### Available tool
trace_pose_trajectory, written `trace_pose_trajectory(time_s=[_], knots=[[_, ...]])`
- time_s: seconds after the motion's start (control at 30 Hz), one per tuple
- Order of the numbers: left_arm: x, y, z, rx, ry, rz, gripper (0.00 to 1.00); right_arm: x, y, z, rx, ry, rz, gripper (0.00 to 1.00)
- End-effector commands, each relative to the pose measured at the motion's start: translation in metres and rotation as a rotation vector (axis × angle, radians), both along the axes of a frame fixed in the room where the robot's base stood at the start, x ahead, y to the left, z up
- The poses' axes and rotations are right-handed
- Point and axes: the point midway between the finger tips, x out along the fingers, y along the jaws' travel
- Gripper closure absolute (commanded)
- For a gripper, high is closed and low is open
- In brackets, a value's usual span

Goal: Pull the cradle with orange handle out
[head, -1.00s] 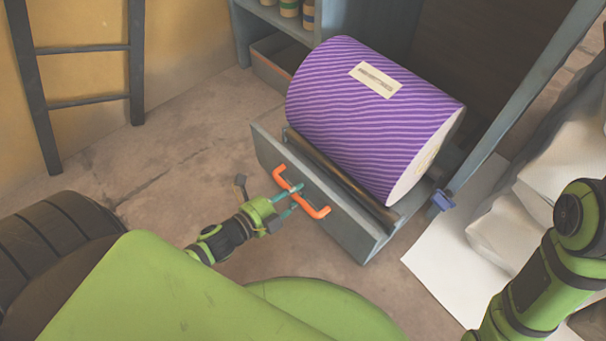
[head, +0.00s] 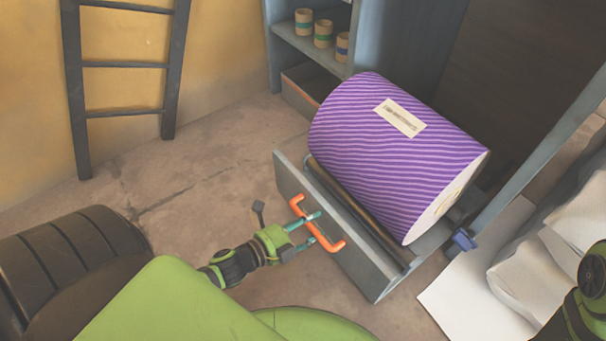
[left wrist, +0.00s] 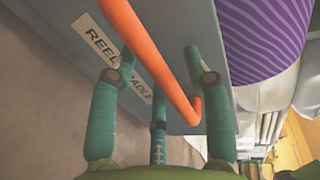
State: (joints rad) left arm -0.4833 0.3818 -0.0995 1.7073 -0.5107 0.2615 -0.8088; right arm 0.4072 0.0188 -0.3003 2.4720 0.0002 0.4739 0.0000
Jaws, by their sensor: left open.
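The cradle (head: 340,236) is a grey drawer-like tray with an orange handle (head: 319,225) on its front panel. It stands out from the cabinet and carries a purple striped roll (head: 385,150). My left gripper (head: 315,227) is open at the handle's middle. In the left wrist view, the orange handle (left wrist: 160,70) runs between the spread teal fingers of my left gripper (left wrist: 165,70). A label reading "REEL CRADLE" (left wrist: 118,60) shows on the panel behind. Contact with the handle cannot be told. My right gripper is out of view; only part of my right arm shows.
A dark ladder (head: 125,64) leans at the back left wall. A shelf with several small spools (head: 323,34) stands behind the roll. A white sheet (head: 475,285) lies on the floor at right. Floor left of the cradle is clear.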

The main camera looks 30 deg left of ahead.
Motion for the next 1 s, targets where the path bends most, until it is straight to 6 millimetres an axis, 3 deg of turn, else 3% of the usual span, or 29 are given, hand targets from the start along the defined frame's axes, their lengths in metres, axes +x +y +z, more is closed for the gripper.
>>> trace_pose_trajectory(time_s=[0.27, 0.7, 1.0], knots=[[-0.014, 0.005, 0.002, 0.000, 0.003, 0.000, 0.51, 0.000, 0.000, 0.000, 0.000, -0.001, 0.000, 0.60], [-0.094, 0.034, 0.019, -0.002, 0.004, 0.002, 0.51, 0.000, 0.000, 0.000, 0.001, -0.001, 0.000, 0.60], [-0.111, 0.040, 0.025, 0.000, -0.001, 0.000, 0.51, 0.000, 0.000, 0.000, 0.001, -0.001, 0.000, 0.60]])
